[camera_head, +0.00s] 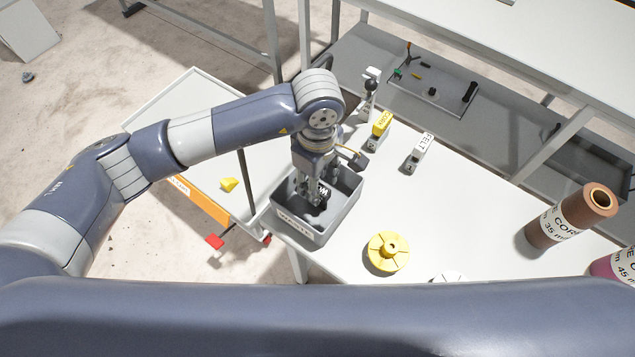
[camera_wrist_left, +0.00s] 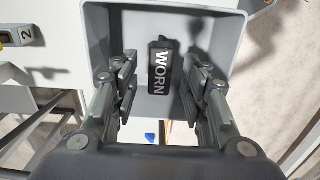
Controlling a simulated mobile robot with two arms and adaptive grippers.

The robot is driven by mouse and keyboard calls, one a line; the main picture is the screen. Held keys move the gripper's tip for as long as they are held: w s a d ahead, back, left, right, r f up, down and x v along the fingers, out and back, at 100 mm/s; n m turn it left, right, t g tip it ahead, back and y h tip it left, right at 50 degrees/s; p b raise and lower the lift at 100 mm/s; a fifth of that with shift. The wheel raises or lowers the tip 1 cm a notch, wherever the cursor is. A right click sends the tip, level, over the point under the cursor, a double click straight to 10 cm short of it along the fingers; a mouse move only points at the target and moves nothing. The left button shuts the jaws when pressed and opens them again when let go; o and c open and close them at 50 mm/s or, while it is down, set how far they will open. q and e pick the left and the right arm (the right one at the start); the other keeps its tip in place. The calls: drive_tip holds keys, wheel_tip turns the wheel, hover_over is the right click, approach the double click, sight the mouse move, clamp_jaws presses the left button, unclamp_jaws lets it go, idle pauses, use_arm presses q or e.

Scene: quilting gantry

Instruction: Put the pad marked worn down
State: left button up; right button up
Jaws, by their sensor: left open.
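The black pad marked WORN (camera_wrist_left: 162,66) shows in the wrist view, inside a grey bin (camera_wrist_left: 213,48) and between my left fingers, with a visible gap on both sides. In the head view the bin (camera_head: 344,219) stands at the white table's near left corner, with a label on its front wall. My left gripper (camera_head: 313,200) points down into the bin. It also shows in the wrist view (camera_wrist_left: 158,80), jaws apart and holding nothing. In the head view the fingers and bin walls partly hide the pad. My right gripper is out of view.
A yellow spool (camera_head: 388,251) stands right of the bin. A yellow-topped block (camera_head: 380,127) and a FELT block (camera_head: 419,150) stand behind it. A copper-coloured roll (camera_head: 575,215) stands far right. A side tray (camera_head: 195,110) is at left. The table's middle is clear.

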use_arm(q)
wheel_tip(320, 180, up, 10)
drive_tip(key=b, duration=0.2)
drive_tip(key=shift+r+b, duration=0.2)
drive_tip(key=shift+b, duration=0.1)
